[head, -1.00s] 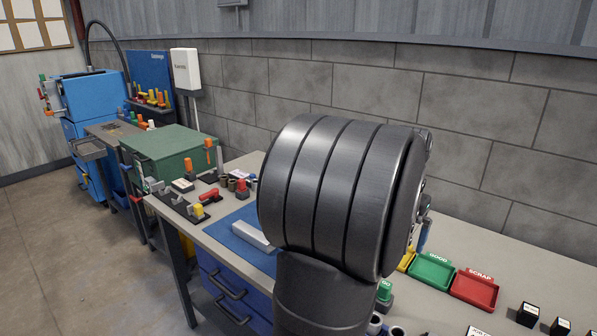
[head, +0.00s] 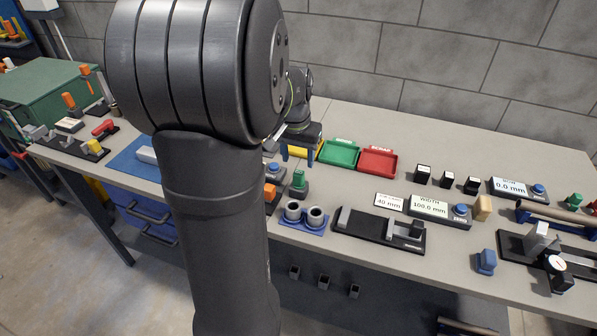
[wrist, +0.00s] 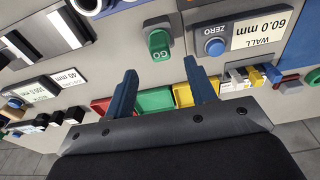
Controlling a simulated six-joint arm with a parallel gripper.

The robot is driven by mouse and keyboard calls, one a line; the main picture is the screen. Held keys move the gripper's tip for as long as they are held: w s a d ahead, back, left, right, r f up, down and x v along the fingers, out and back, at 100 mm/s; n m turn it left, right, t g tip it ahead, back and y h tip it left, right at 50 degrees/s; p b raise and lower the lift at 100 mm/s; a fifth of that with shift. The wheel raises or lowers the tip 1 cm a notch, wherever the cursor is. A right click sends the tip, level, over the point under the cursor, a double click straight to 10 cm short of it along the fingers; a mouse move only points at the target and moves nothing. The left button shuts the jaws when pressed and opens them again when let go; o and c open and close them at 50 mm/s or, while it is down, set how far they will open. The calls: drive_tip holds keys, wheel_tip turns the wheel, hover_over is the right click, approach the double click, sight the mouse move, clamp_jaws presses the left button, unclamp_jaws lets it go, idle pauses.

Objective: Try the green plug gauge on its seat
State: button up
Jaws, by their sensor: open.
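The green plug gauge (head: 299,178) stands upright on a small dark base (head: 300,193) on the bench in the head view. In the wrist view its green top (wrist: 158,40), marked GO, lies beyond my fingertips, roughly between their lines. My gripper (head: 298,152) has blue fingers, open and empty, behind the gauge in the head view. In the wrist view the gripper (wrist: 163,80) spreads its fingers apart, touching nothing that I can see. A blue block (head: 303,224) with two grey rings (head: 292,211) sits in front of the gauge. I cannot tell which spot is the seat.
A green tray (head: 338,153) and a red tray (head: 378,162) lie behind the gauge. A WIDTH display (head: 430,206) and a dark measuring fixture (head: 380,229) are to its right. In the wrist view a WALL display (wrist: 262,30) is close right of the gauge.

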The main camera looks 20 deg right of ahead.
sight(299, 172)
drive_tip(key=f, duration=0.7)
drive_tip(key=shift+w+d, duration=0.3)
clamp_jaws()
drive_tip(key=shift+r, duration=0.2)
